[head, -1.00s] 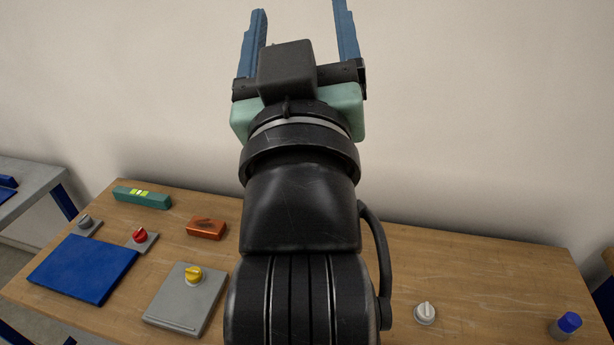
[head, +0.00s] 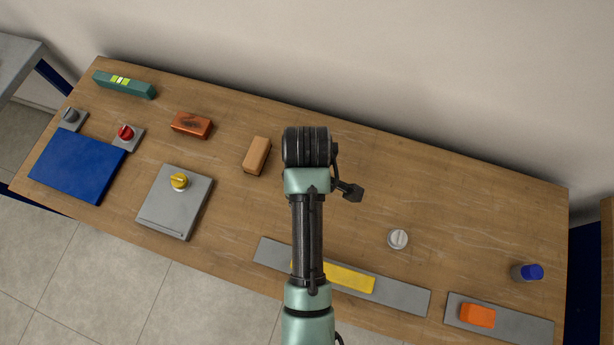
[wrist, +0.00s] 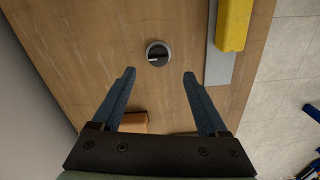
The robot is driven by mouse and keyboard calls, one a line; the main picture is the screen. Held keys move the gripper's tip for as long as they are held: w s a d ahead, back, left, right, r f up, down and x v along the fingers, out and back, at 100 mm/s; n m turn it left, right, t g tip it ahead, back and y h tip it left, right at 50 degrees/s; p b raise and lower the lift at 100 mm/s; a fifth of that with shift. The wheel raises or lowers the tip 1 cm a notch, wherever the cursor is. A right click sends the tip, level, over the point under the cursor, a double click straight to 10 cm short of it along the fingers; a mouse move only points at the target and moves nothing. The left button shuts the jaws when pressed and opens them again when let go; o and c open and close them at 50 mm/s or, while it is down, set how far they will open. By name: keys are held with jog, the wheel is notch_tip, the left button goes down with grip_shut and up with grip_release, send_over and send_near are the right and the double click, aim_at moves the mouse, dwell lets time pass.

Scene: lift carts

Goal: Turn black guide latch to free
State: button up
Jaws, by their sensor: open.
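The black guide latch (wrist: 158,54) is a small round black knob in a pale ring, with a short white mark on its face. It lies on the wooden table, just beyond my fingertips and roughly centred between them in the wrist view. My gripper (wrist: 159,74) is open and empty, with its two blue fingers apart on either side of the latch's line. A gap in height seems to remain, but I cannot tell how much. In the head view my arm hides both the latch and the gripper.
A tan block (head: 257,155) lies near my arm. A yellow bar (head: 348,278) on a grey plate (head: 408,297) lies along the front edge. A yellow knob (head: 179,181) sits left. The back right is clear.

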notch_tip(320, 180, down, 8)
jog(key=shift+w+r, duration=0.1)
jog(key=shift+w, duration=0.05)
dwell(0.3)
grip_shut()
